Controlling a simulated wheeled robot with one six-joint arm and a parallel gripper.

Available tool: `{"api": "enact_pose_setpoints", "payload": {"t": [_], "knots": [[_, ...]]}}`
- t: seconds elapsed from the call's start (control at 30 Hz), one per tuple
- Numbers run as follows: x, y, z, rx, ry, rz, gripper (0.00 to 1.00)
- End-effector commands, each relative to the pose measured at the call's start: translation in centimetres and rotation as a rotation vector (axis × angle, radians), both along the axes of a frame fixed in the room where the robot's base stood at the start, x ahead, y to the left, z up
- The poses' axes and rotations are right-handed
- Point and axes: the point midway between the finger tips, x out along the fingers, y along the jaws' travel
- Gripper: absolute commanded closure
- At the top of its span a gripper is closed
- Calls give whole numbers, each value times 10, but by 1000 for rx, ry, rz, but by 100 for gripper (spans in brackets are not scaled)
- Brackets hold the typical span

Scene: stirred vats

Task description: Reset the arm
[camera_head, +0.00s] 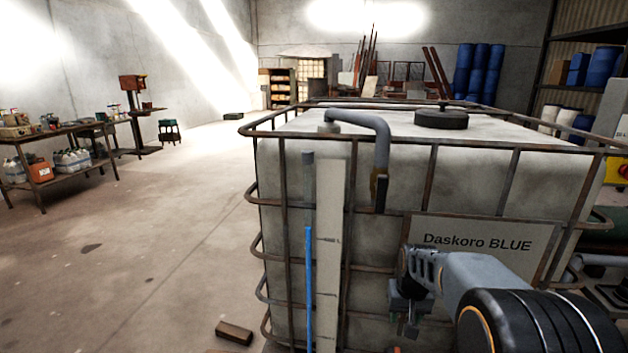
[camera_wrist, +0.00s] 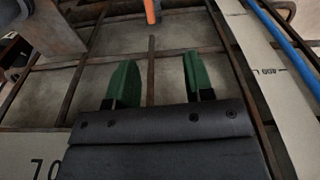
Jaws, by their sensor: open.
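My gripper (camera_head: 405,308) is in front of the caged white vat (camera_head: 460,165) labelled "Daskoro BLUE", beside the left edge of its label plate (camera_head: 478,250). In the wrist view my gripper (camera_wrist: 156,85) shows two green fingers spread apart with nothing between them. The cage bars and pale vat wall lie beyond the fingers. My arm comes in from the lower right in the head view.
A grey bent pipe (camera_head: 375,130) hangs down the vat's front. Beside it stand a white scale (camera_head: 328,250) and a blue level tube (camera_head: 308,285). A cluttered workbench (camera_head: 70,135) is at left. A brown block (camera_head: 234,333) lies on the floor; open floor spreads left.

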Motion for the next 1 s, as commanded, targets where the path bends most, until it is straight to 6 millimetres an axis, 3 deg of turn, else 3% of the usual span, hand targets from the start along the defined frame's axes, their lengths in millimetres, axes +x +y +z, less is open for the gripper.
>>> {"api": "enact_pose_setpoints", "payload": {"t": [0.03,0.1,0.23,0.4,0.63,0.87,1.0], "knots": [[-18,12,63,-4,-31,18,52],[-43,24,105,-6,-62,38,52],[-87,43,168,-10,-118,73,52],[-133,59,217,-9,-174,107,52],[-165,67,241,-7,-215,132,52],[-171,68,242,-7,-222,136,52],[-171,68,242,-7,-222,136,57]]}}
